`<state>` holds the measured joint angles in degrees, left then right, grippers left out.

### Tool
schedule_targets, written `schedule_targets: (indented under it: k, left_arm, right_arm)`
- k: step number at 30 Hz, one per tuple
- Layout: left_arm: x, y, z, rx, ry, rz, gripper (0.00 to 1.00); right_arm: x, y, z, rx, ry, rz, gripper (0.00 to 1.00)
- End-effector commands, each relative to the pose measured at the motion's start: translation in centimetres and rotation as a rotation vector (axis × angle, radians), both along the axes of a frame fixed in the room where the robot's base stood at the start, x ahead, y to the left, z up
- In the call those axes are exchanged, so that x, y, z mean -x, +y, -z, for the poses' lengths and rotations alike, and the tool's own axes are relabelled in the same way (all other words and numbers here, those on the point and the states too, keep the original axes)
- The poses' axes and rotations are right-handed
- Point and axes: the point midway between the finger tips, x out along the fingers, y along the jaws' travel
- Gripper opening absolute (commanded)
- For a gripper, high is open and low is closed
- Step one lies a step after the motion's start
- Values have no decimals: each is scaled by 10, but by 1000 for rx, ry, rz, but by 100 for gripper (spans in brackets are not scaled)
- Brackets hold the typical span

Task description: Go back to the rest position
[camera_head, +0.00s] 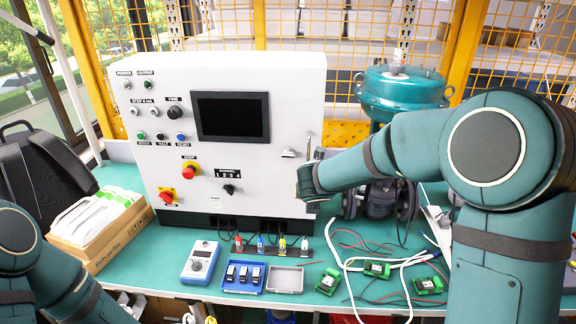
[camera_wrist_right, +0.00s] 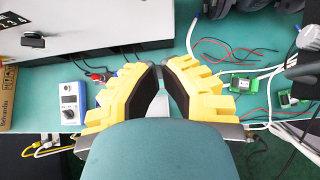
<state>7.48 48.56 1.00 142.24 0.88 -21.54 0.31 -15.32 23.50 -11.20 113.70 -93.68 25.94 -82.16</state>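In the head view my right arm (camera_head: 400,145) comes in from the right and reaches across the front right of the white control box (camera_head: 230,105). Its wrist end is by the box's right edge, and its fingers do not show there. In the right wrist view my right gripper (camera_wrist_right: 162,68) has yellow fingers with dark pads. Their inner faces are apart, with bench showing between them, and nothing is held. In the head view my left arm (camera_head: 60,275) is low at the left edge. Its gripper is out of sight.
On the green bench stand a cardboard box (camera_head: 97,240), a blue-white meter (camera_head: 200,262), a blue tray (camera_head: 228,286), a grey tray (camera_head: 285,279) and green boards (camera_head: 377,269) with loose cables. A teal valve actuator (camera_head: 402,92) stands behind my right forearm.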

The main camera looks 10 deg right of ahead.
Motion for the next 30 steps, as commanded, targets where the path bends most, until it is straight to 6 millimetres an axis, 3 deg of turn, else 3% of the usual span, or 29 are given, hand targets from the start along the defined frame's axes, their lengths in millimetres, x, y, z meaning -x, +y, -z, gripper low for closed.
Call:
schedule_targets:
  k: [2, 5, 8, 11, 15, 21, 27, 30]
  left_arm:
    - [0, 0, 0, 0, 0, 0, 0]
    - [0, 0, 2, 0, 1, 0, 0]
    - [1, 0, 5, 0, 2, 2, 0]
    - [1, 0, 8, 0, 3, 2, 0]
    - [3, -1, 14, 1, 7, 5, 0]
    - [4, -1, 20, 1, 11, 8, 0]
    - [6, -1, 26, 1, 13, 10, 0]
    - [6, -2, 28, 2, 15, 11, 0]
  right_arm:
    - [2, 1, 4, -15, 8, 8, 0]
    - [12, 7, 27, -102, 49, 61, 0]
    - [35, 21, 70, -289, 133, 196, 0]
    - [71, 43, 125, -551, 251, 436, 0]
    - [123, 74, 187, -898, 399, 880, 0]
    - [187, 106, 248, -1256, 500, 1643, 0]
    - [235, 112, 288, -1413, 399, 2384, 0]
    - [251, 110, 300, -1432, 309, 2632, 0]
